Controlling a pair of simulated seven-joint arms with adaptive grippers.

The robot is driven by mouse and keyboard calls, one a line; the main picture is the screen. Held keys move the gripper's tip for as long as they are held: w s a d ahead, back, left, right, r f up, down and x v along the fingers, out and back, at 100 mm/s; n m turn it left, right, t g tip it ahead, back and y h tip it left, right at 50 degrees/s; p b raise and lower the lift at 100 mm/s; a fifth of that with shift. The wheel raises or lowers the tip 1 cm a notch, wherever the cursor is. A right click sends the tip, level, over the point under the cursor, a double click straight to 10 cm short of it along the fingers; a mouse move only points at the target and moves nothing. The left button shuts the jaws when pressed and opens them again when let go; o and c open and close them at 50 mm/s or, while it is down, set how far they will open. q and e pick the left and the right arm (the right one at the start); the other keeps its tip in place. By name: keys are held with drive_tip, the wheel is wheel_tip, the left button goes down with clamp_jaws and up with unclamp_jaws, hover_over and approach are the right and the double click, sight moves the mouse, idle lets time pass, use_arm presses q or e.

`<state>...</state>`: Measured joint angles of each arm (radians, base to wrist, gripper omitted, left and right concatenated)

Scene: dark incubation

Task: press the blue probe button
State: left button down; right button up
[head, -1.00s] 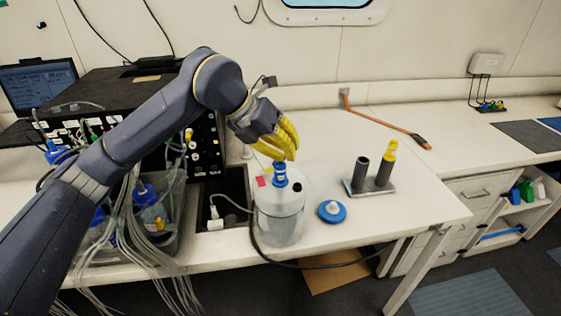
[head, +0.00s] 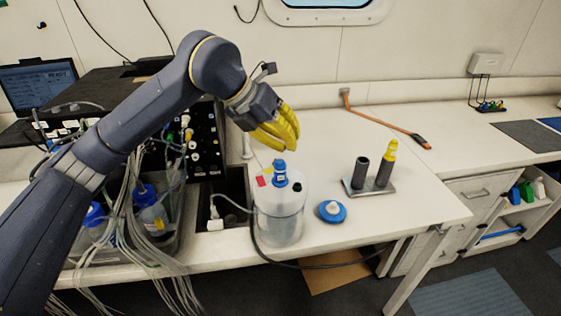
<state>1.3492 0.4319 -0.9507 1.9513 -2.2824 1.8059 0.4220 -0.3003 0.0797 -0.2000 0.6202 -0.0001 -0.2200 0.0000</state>
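A blue probe (head: 280,172) stands upright in the top of a clear, white-lidded jar (head: 280,215) near the table's front edge. Its blue top is in plain view; I cannot make out a separate button on it. My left gripper (head: 279,148), with yellow fingers, is above the probe and apart from it, with a small gap between. The fingers look close together, but their tips overlap in this view, so their opening is unclear. My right gripper is not in view.
A blue disc with a white knob (head: 332,211) lies right of the jar. A metal stand with two dark tubes (head: 369,187) is farther right, one tube yellow-topped. A black instrument box (head: 205,150), cables and a bin of bottles (head: 150,215) crowd the left.

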use_arm(q)
drive_tip(key=shift+r, duration=2.3)
